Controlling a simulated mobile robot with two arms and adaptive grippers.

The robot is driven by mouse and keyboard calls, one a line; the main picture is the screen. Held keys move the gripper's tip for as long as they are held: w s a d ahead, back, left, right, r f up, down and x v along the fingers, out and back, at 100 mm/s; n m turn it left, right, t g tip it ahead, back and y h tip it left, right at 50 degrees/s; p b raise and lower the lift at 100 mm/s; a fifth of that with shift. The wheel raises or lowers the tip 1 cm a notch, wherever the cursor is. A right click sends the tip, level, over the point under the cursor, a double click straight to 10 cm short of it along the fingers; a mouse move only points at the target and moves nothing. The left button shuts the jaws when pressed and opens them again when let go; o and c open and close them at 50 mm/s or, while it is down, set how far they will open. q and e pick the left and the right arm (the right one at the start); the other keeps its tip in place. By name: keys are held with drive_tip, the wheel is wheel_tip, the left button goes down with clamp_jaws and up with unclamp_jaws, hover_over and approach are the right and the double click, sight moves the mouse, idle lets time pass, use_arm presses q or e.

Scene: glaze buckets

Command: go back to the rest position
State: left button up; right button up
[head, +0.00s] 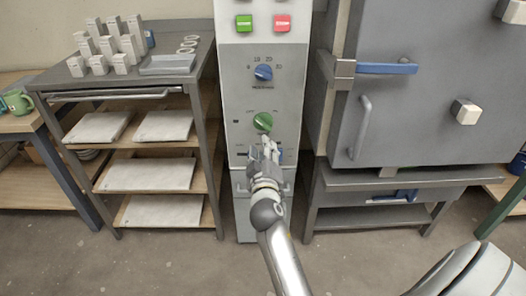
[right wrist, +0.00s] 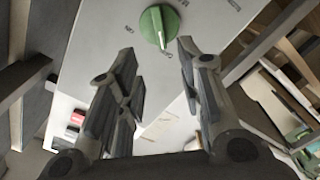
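My right gripper (head: 268,152) is in front of the control panel (head: 228,70), just below its green knob (head: 263,122). In the right wrist view the right gripper (right wrist: 157,68) is open, its two fingers apart and nothing between them. The green knob (right wrist: 158,26) shows just beyond the fingertips there, apart from them. My left gripper is not in view.
A blue knob (head: 263,72), a green button (head: 244,23) and a red button (head: 282,23) sit higher on the panel. A grey kiln (head: 430,110) stands right. A shelf rack (head: 218,150) with white slabs stands left. The floor (head: 170,262) in front is clear.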

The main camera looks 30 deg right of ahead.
idle(0.5)
drive_tip(key=s+a+f+g+y, duration=0.2)
drive_tip(key=s+f, duration=0.1)
drive_tip(key=f, duration=0.5)
drive_tip(key=s+a+f+g+y, duration=0.1)
drive_tip(key=s+a+f+y, duration=0.15)
drive_tip(key=f, duration=0.55)
drive_tip(key=s+a+f+g+y, duration=0.1)
drive_tip(key=s+a+f+g, duration=0.15)
drive_tip(key=f, duration=0.55)
drive_tip(key=s+a+f+g+y, duration=0.3)
drive_tip(key=s+a+f+g, duration=0.15)
drive_tip(key=s+f, duration=0.85)
drive_tip(key=s+a+f+g+y, duration=0.1)
drive_tip(key=s+a+f, duration=0.15)
drive_tip(key=s, duration=0.35)
drive_tip(key=s+a+f+g, duration=0.1)
drive_tip(key=s+f+g, duration=0.15)
drive_tip(key=s, duration=0.35)
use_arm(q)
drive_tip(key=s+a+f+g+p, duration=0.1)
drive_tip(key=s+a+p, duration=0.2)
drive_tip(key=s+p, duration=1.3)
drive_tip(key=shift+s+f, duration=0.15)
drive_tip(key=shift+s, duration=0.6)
use_arm(e)
drive_tip(key=s+d+f, duration=0.2)
drive_tip(key=s, duration=1.6)
drive_tip(key=shift+d+f+g, duration=0.15)
drive_tip(key=shift+d+g, duration=0.2)
